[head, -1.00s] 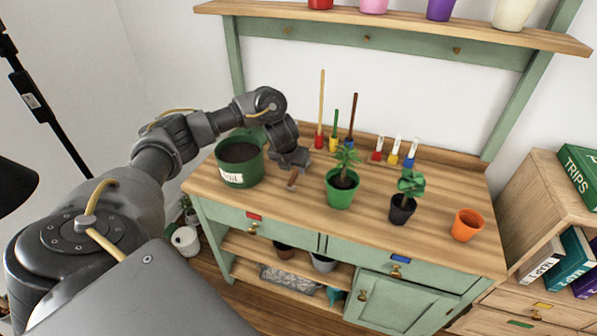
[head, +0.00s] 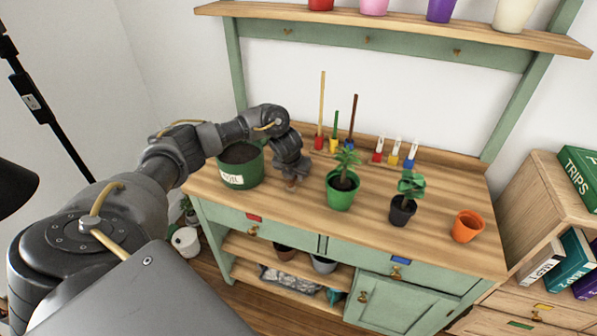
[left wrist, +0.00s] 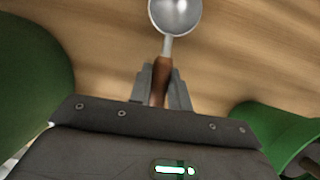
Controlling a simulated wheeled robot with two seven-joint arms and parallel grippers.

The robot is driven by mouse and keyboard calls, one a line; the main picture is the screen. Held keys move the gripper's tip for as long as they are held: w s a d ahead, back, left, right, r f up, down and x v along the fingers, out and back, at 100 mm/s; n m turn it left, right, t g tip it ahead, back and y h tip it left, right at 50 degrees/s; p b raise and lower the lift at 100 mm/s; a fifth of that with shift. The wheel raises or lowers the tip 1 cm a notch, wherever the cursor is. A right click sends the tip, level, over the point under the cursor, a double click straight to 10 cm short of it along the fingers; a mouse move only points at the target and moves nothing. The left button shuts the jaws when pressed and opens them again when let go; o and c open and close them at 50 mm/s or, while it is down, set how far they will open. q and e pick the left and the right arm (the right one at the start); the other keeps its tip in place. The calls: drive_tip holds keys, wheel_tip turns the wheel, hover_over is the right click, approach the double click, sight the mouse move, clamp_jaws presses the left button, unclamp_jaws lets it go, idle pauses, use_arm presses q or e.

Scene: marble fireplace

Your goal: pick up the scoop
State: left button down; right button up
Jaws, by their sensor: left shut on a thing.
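The scoop has a round metal bowl (left wrist: 176,14) and a brown wooden handle (left wrist: 162,78). In the left wrist view its bowl points away from my left gripper (left wrist: 163,88), whose fingers are shut on the handle from both sides. In the head view my left gripper (head: 291,178) is low over the bench top (head: 300,210), between the large green pot and the small green potted plant. The arm hides most of the scoop there. I cannot tell whether the scoop touches the bench. My right gripper is not in view.
A large labelled green pot (head: 239,168) stands close left of the gripper. A green potted plant (head: 341,190) is close right. A black potted plant (head: 403,208) and an orange pot (head: 467,226) stand further right. Upright hand tools (head: 352,125) are behind. A shelf (head: 400,27) runs above.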

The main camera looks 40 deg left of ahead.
use_arm(q)
drive_tip(key=shift+r, duration=0.1)
drive_tip(key=shift+w+r, duration=0.1)
drive_tip(key=shift+r, duration=0.35)
drive_tip(key=v, duration=0.4)
drive_tip(key=shift+w+d+r, duration=0.2)
drive_tip(key=shift+d, duration=0.15)
drive_tip(key=s+d+r+p, duration=0.7)
drive_tip(key=s+d+r, duration=0.1)
drive_tip(key=d, duration=0.1)
drive_tip(key=shift+s, duration=0.4)
drive_tip(key=shift+f, duration=0.1)
drive_tip(key=shift+d, duration=0.1)
